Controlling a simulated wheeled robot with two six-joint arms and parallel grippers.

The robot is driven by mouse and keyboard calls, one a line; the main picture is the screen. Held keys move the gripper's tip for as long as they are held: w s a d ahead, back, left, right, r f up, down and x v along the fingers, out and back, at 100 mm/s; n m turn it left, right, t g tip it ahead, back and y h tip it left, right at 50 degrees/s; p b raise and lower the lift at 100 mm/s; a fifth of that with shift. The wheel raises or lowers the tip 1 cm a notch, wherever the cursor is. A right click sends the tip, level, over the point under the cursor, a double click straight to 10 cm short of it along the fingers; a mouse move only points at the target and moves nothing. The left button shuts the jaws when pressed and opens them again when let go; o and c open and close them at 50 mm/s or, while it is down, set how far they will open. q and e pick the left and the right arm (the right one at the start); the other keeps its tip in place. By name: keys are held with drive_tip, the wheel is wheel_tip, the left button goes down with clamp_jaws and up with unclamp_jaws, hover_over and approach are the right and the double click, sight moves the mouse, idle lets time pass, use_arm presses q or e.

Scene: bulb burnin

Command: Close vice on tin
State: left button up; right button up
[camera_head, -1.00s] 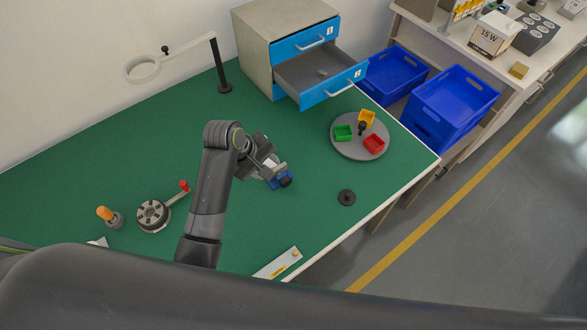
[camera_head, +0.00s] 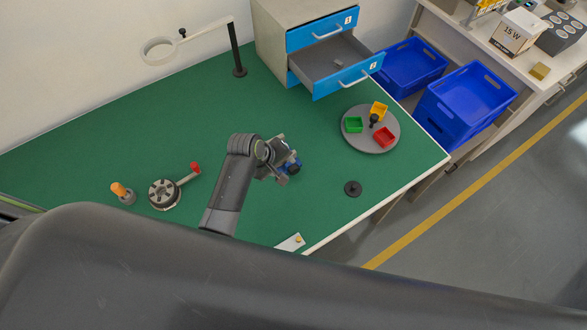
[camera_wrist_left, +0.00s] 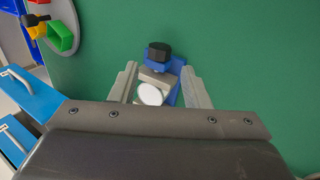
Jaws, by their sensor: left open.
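The small blue vice (camera_head: 292,163) with a black knob stands on the green bench, partly hidden by my left gripper (camera_head: 282,165) in the head view. In the left wrist view the vice (camera_wrist_left: 178,66) lies ahead, with its black knob at the far end and grey jaws nearer me. A round white-topped tin (camera_wrist_left: 151,95) sits at the grey jaws, on the near side. My left gripper (camera_wrist_left: 160,70) is open, one finger on each side of the vice and tin. I cannot tell whether the fingers touch them. My right gripper is not in view.
A grey turntable (camera_head: 350,140) carries green, yellow and red bins. A drawer cabinet (camera_head: 268,40) has its lower drawer open. A magnifier stand (camera_head: 237,60), a round grey fixture with a red-knobbed lever (camera_head: 165,194) and a black disc (camera_head: 353,188) stand around. Bench lies bare between them.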

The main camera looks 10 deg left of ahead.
sight(294, 170)
use_arm(q)
drive_tip(key=x, duration=0.5)
drive_tip(key=shift+w+d+f, duration=0.1)
drive_tip(key=shift+d+f, duration=0.05)
drive_tip(key=shift+f, duration=0.1)
drive_tip(key=shift+p+x, duration=0.3)
drive_tip(key=shift+x, duration=1.2)
drive_tip(key=c, duration=0.7)
drive_tip(key=shift+w, duration=0.1)
